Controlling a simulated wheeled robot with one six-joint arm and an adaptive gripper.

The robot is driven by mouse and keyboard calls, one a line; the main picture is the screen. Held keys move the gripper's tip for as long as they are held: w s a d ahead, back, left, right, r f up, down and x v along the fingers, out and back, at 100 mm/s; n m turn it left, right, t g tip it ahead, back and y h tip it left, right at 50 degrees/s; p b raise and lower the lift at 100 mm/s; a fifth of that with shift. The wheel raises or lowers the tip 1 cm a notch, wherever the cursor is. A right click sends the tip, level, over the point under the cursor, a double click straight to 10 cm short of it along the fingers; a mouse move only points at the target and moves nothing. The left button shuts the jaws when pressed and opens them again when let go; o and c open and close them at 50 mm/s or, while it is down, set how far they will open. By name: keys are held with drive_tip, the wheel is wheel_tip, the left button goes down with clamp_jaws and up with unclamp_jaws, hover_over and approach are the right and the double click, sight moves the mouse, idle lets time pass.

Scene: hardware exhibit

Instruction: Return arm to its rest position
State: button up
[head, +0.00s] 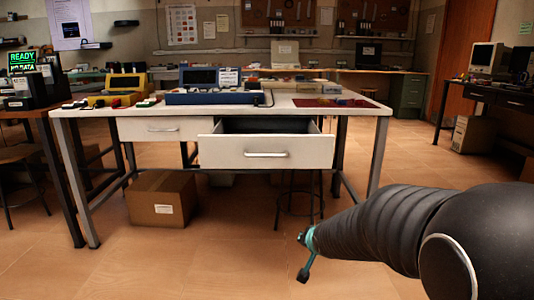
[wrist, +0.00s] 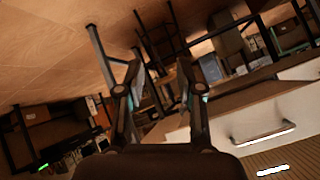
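My arm reaches in from the right of the head view, its dark sleeve low over the floor. My gripper (head: 305,258) is at the arm's end, in front of and below the table, with floor around it. In the wrist view my gripper (wrist: 157,82) shows two fingers spread apart with nothing between them, so it is open and empty. The wrist view is tilted, with the table's drawer front (wrist: 262,130) at the right.
A white table (head: 350,105) stands ahead, its right drawer (head: 268,150) pulled open. A cardboard box (head: 162,200) lies beneath it at left. A stool (head: 297,200) stands under the table. Blue (head: 212,95) and yellow (head: 122,92) devices sit on top.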

drive_tip(key=s+d+r+n+g+h+p, duration=0.1)
drive_tip(key=s+d+r+n+g+p, duration=0.15)
drive_tip(key=s, duration=0.95)
drive_tip(key=s+d+r+n+g+p, duration=0.1)
drive_tip(key=s+r+n+g, duration=0.2)
drive_tip(key=s, duration=0.9)
drive_tip(key=s+r+t+p, duration=0.1)
drive_tip(key=s+r+p, duration=0.3)
drive_tip(key=s+r, duration=0.5)
drive_tip(key=shift+d+r+m, duration=0.15)
drive_tip(key=shift+r+m, duration=0.05)
drive_tip(key=shift+m, duration=0.25)
